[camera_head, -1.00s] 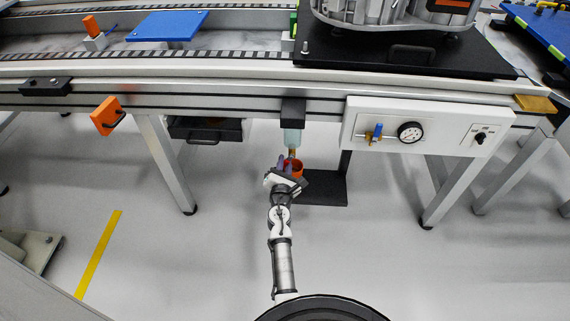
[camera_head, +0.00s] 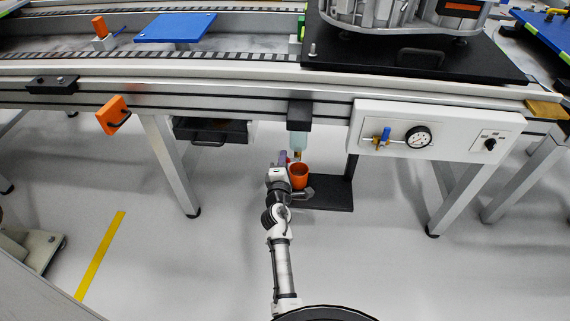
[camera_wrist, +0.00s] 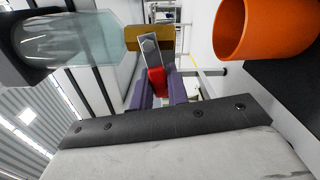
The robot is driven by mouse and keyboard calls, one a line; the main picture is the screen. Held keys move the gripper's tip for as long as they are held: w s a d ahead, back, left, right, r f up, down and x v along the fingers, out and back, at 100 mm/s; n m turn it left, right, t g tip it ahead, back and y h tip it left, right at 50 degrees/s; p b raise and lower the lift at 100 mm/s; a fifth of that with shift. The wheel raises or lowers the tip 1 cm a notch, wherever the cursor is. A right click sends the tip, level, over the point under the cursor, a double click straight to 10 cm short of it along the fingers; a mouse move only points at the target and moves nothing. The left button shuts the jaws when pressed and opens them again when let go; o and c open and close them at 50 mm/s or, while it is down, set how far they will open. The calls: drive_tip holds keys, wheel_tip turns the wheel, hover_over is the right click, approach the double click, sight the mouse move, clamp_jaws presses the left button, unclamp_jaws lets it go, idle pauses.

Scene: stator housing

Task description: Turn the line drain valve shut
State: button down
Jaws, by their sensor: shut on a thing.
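The drain valve hangs under the line, below a clear bowl (camera_head: 299,140). Its brass body (camera_wrist: 137,37) shows in the wrist view at the end of the bowl (camera_wrist: 75,42). A flat grey lever (camera_wrist: 150,48) with a red grip (camera_wrist: 157,80) comes off the brass body. My gripper (camera_wrist: 160,92) has its purple fingers on either side of the red grip and is shut on it. In the head view my gripper (camera_head: 288,158) is just left of the valve, where the lever is too small to make out clearly.
An orange cup (camera_head: 299,177) stands below the valve, close to the right of my gripper, on a black shelf (camera_head: 332,195). A white panel with a gauge (camera_head: 418,137) and blue-handled valve (camera_head: 386,133) is to the right. A black drawer (camera_head: 208,130) is to the left.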

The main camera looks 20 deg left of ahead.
drive_tip(key=shift+r+m, duration=0.5)
drive_tip(key=shift+m, duration=0.6)
drive_tip(key=c, duration=1.4)
unclamp_jaws()
drive_tip(key=shift+o, duration=0.2)
drive_tip(key=shift+s+f, duration=0.1)
